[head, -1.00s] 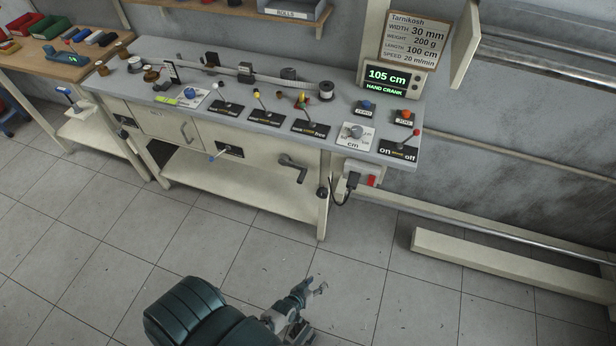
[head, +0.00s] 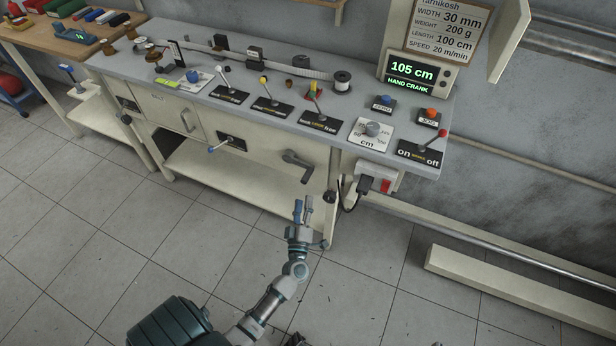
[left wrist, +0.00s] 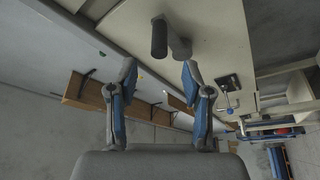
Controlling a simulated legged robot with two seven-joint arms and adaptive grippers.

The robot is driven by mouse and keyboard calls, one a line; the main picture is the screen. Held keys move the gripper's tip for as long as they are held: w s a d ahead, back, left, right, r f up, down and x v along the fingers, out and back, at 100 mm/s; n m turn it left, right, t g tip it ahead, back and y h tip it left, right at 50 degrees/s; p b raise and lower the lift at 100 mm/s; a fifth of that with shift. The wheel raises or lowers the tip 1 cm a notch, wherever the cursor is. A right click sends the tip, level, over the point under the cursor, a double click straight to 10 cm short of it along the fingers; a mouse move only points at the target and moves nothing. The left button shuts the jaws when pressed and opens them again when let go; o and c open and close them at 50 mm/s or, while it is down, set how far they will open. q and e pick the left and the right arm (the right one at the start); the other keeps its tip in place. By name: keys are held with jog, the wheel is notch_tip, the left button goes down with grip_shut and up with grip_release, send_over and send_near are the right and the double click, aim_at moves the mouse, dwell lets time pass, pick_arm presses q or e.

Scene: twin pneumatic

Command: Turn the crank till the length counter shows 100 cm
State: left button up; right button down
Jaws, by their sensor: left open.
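The crank (head: 298,167) is a dark grey bent handle on the bench's front panel, below the tabletop. The length counter (head: 410,74) shows 105 cm in green, with HAND CRANK under it. My left gripper (head: 303,207) is open and empty, below the crank and apart from it, with its fingers pointing up toward it. In the left wrist view, the open fingers of the left gripper (left wrist: 157,82) frame the space just short of the crank (left wrist: 170,38), whose dark grip stands at the top middle. My right gripper does not show.
The bench top (head: 340,120) carries several levers, a dial (head: 372,129) and ZERO and JOG buttons. A blue-tipped lever (head: 226,144) sticks out left of the crank. A power plug (head: 368,183) and cable are at the right. A lower shelf (head: 240,178) lies beneath; the front floor is clear.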

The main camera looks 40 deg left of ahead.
aim_at(307, 177)
pick_arm(q)
jog(key=b+x, duration=0.1)
jog(key=x, duration=0.8)
jog(key=shift+w+a, duration=0.15)
jog(key=shift+w, duration=0.05)
jog(key=shift+w+a, duration=0.2)
jog(key=shift+w, duration=0.05)
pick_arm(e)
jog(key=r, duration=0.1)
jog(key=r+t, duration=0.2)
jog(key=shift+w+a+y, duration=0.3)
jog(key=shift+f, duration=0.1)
pick_arm(q)
grip_shut()
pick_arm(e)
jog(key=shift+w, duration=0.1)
